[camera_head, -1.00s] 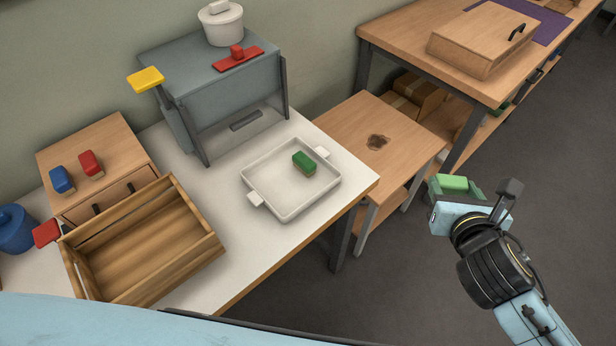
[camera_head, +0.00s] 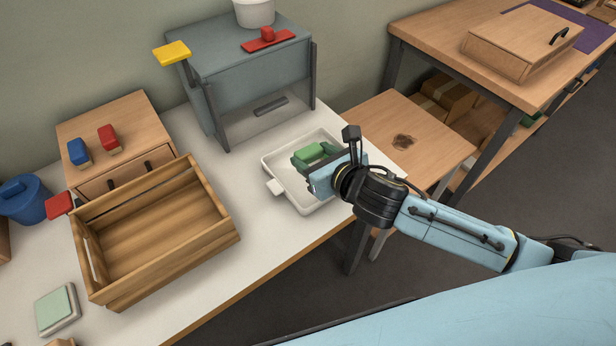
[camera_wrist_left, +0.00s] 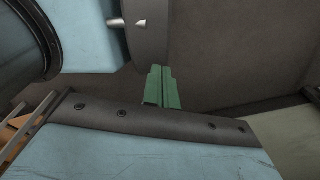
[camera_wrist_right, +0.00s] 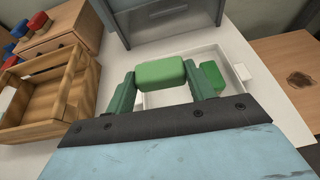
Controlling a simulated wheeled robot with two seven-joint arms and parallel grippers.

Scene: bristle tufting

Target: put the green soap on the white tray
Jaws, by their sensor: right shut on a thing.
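The green soap (camera_head: 309,153) is a light green block between the dark green fingers of my right gripper (camera_head: 316,158). My right gripper is shut on the soap and holds it over the white tray (camera_head: 277,187). In the right wrist view the soap (camera_wrist_right: 160,73) spans the fingers, with the white tray (camera_wrist_right: 153,101) behind and below it. A darker green block (camera_wrist_right: 212,77) lies in the tray at the right; my gripper largely hides it in the head view. My left gripper (camera_wrist_left: 161,72) shows only in the left wrist view, with its fingers together and empty.
A wooden crate (camera_head: 228,232) stands left of the tray, and a grey cabinet (camera_head: 250,85) stands behind it. A pale green pad (camera_head: 56,308) lies at the front left. A lower wooden table (camera_head: 440,150) is at the right. White tabletop (camera_head: 262,245) is bare between crate and tray.

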